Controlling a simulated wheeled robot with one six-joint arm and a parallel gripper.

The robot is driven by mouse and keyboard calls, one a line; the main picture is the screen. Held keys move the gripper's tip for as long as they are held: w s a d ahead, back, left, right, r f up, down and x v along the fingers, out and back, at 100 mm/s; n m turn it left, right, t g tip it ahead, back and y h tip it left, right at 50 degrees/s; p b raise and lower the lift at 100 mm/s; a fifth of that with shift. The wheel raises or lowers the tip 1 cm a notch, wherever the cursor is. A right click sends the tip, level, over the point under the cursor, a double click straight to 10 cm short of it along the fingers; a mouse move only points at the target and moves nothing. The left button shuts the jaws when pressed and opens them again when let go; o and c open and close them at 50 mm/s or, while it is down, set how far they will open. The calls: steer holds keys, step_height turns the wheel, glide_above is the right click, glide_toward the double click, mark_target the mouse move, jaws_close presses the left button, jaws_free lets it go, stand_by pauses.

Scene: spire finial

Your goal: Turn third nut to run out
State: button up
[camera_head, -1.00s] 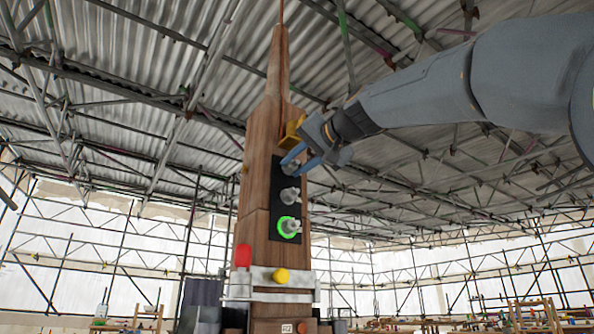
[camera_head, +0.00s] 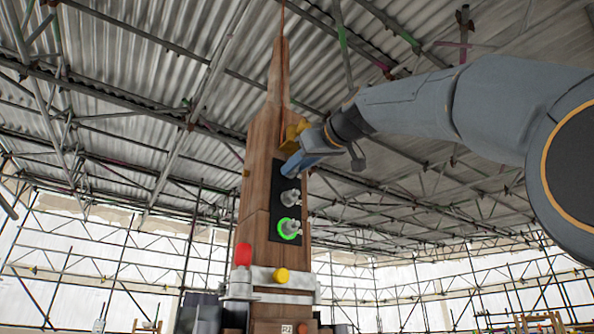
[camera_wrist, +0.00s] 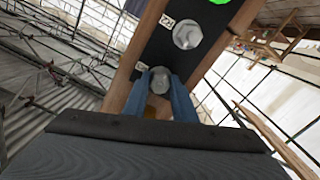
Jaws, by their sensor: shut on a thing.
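A tall wooden spire (camera_head: 258,190) carries a black plate (camera_head: 279,232) with a column of grey nuts. The lowest nut (camera_head: 292,228) has a glowing green ring around it. The middle nut (camera_head: 290,198) is bare and also shows in the wrist view (camera_wrist: 187,34). My gripper (camera_head: 288,170) is at the top of the plate and hides the top nut in the head view. In the wrist view, its two blue fingers (camera_wrist: 164,90) are shut on the top nut (camera_wrist: 159,77), one on each side.
Below the plate are a red knob (camera_head: 243,254), a yellow knob (camera_head: 281,275) and pale metal bands (camera_head: 262,296) around the spire. A yellow piece (camera_head: 296,131) juts out close above my gripper.

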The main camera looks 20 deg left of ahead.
steer(key=shift+n+b, duration=1.05)
steer(key=shift+n, duration=6.75)
steer(key=o, duration=1)
steer(key=shift+o, duration=0.2)
steer(key=b+v, duration=0.3)
steer(key=v, duration=0.5)
